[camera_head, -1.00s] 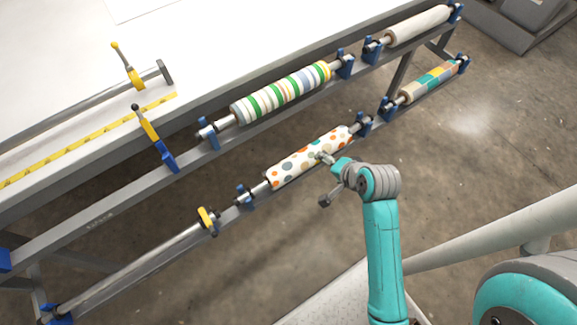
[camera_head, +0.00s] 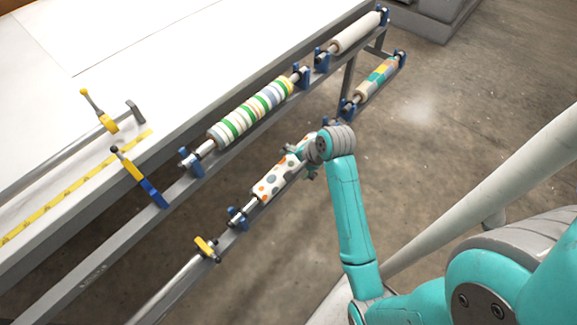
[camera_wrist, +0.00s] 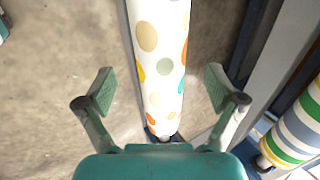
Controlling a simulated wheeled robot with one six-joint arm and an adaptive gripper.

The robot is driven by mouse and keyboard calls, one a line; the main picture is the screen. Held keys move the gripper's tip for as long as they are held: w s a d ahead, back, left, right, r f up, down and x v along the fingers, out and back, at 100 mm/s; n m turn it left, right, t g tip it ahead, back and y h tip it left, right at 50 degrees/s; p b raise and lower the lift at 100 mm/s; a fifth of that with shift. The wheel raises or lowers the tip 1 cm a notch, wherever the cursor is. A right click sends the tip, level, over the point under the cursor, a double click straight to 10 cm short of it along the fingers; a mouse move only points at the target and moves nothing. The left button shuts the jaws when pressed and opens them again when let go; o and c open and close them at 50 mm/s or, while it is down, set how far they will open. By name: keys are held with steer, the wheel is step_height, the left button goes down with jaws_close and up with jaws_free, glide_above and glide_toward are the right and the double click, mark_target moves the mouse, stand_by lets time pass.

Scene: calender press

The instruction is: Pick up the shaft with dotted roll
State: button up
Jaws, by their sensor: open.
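The dotted roll (camera_head: 275,180), white with orange, green and grey spots, lies on its shaft (camera_head: 246,212) along the lower rail. A blue bracket (camera_head: 237,218) bears the shaft's near end. My arm hides the roll's far end in the head view. In the wrist view the dotted roll (camera_wrist: 162,60) runs down the middle, between the two fingers of my gripper (camera_wrist: 160,92). The fingers are spread wide, one on each side, with a gap to the roll on both sides. My gripper is open and holds nothing.
A striped roll (camera_head: 250,112) rests on the upper rail beside the dotted one. A white roll (camera_head: 355,32) and a patchwork roll (camera_head: 377,78) lie farther back. A white table (camera_head: 120,65) stands at left. The concrete floor (camera_head: 440,115) at right is open.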

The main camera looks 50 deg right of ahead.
mark_target(293, 164)
steer(key=shift+x, duration=2.65)
steer(key=shift+d, duration=0.2)
steer(key=shift+c, duration=0.3)
steer(key=c, duration=1.6)
